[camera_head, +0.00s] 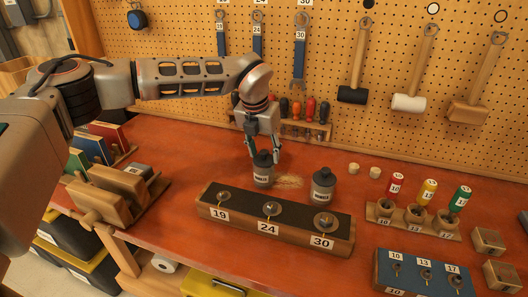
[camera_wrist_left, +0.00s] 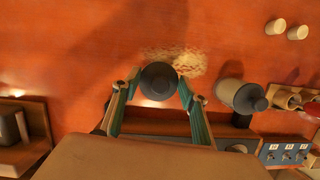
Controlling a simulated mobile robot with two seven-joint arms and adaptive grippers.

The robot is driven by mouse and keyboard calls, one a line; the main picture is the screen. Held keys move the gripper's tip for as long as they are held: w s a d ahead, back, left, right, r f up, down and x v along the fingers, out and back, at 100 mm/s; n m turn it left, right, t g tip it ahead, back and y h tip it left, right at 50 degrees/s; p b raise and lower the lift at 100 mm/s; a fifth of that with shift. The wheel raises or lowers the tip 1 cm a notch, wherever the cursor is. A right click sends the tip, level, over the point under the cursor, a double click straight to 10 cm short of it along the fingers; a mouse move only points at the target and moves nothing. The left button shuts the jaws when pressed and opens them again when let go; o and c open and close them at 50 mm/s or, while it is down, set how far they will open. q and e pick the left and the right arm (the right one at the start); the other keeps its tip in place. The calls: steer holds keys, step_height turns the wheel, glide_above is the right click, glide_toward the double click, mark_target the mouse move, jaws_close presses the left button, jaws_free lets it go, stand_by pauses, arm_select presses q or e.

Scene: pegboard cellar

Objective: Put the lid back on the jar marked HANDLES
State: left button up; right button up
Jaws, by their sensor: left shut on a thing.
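My left gripper (camera_head: 264,154) is shut on a dark round lid (camera_wrist_left: 158,79), with one finger on each side of it. The lid is at the mouth of a grey jar (camera_head: 263,178) with a white label, standing on the red bench. I cannot tell whether the lid is seated or just above the rim, and the lid hides the jar from the wrist camera. The label is too small to read surely. A second grey labelled jar (camera_head: 323,187) with a dark top stands to the right; it also shows in the left wrist view (camera_wrist_left: 236,95). My right gripper is not in view.
A pale scattered patch (camera_head: 289,181) lies between the jars. A long block (camera_head: 333,248) marked 19, 24 and 30 stands in front. Screwdrivers (camera_head: 310,109) stand behind.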

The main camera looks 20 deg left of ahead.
arm_select(q)
steer(key=o, duration=1.1)
steer(key=shift+o, duration=0.3)
steer(key=o, duration=0.4)
steer(key=shift+r, duration=0.1)
steer(key=shift+r+p, duration=1.3)
steer(key=shift+r, duration=2.1)
